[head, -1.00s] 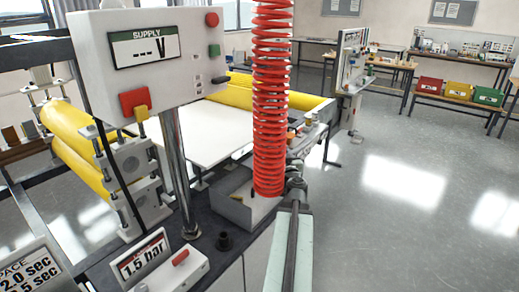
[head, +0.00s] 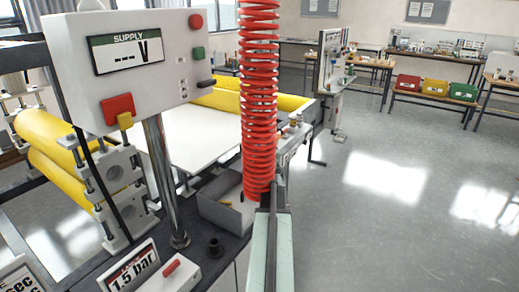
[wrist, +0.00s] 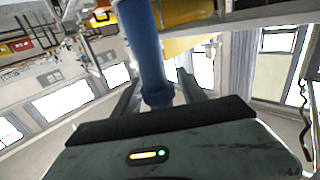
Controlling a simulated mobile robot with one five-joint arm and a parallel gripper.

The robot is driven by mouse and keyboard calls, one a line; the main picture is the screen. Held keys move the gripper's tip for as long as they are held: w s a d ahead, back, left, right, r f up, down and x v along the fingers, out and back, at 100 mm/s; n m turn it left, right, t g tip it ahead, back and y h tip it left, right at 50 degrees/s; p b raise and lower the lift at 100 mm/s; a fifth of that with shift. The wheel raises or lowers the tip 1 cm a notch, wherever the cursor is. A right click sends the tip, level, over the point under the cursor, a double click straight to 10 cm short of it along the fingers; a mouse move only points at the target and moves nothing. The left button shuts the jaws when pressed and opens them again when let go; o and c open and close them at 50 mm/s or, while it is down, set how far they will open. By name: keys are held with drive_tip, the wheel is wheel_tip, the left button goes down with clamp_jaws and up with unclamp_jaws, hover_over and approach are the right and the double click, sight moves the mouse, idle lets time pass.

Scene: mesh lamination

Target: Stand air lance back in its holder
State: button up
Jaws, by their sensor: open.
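In the wrist view a blue upright cylinder (wrist: 146,50), which looks like the air lance's body, stands between the two fingers of my open gripper (wrist: 158,80). Whether a finger touches it I cannot tell. In the head view the red coiled hose (head: 259,100) hangs down in front of the end of my arm and hides my gripper and the lance. A small black socket (head: 214,248), possibly the holder, stands empty on the dark bench, left of my arm.
A grey open-topped box (head: 228,215) sits left of the hose. The supply panel (head: 125,60) on its metal post (head: 164,185), the pressure panel (head: 133,270) and yellow rollers (head: 55,140) crowd the left. Open floor (head: 400,210) lies right.

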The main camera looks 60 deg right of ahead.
clamp_jaws()
drive_tip(key=shift+r, duration=0.15)
wheel_tip(320, 180, up, 7)
drive_tip(key=p, duration=0.7)
idle(0.4)
drive_tip(key=shift+s, duration=0.1)
